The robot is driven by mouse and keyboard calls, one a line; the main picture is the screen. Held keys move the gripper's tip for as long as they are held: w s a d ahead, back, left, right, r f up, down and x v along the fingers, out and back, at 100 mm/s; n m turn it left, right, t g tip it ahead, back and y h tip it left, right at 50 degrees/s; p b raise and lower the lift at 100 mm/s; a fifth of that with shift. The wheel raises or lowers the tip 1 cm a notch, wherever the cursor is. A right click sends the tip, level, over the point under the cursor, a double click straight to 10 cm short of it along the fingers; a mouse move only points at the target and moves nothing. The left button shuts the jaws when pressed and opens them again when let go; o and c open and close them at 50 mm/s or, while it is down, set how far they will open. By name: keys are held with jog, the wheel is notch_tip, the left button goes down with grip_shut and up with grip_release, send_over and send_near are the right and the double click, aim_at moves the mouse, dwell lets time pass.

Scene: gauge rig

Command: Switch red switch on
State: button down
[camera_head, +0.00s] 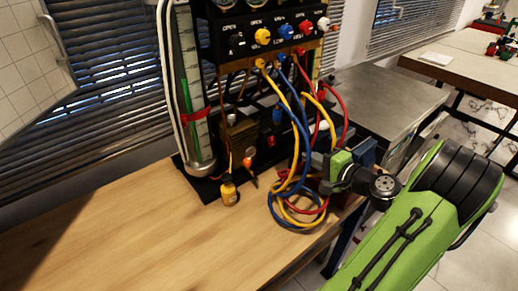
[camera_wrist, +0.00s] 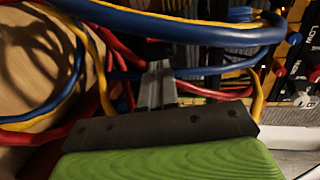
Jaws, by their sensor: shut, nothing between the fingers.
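A small red switch (camera_head: 270,140) shows on the front of the black box low on the gauge rig in the head view. I cannot make it out in the wrist view. My gripper (camera_head: 314,160) is to the right of the switch and apart from it, among the hanging hoses. In the wrist view my gripper's fingers (camera_wrist: 158,84) are together with nothing between them. Blue, red and yellow hoses pass close in front of and beside the fingers, and their tips are partly hidden.
Blue hoses (camera_wrist: 185,30) and yellow hoses (camera_head: 327,115) hang from the valve panel (camera_head: 232,40) and coil on the wooden table (camera_head: 130,240). A small yellow bottle (camera_head: 229,192) stands before the rig. A clear tube (camera_head: 190,100) rises at left. The table's front left is clear.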

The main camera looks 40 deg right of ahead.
jog(key=shift+r, duration=0.1)
jog(key=b, duration=0.2)
send_near(268, 137)
jog(key=x, duration=0.5)
jog(key=shift+w+f, duration=0.1)
jog(key=shift+f, duration=0.15)
jog(key=shift+w+d, duration=0.1)
jog(key=shift+w, duration=0.3)
jog(key=shift+w, duration=0.25)
jog(key=shift+r, duration=0.1)
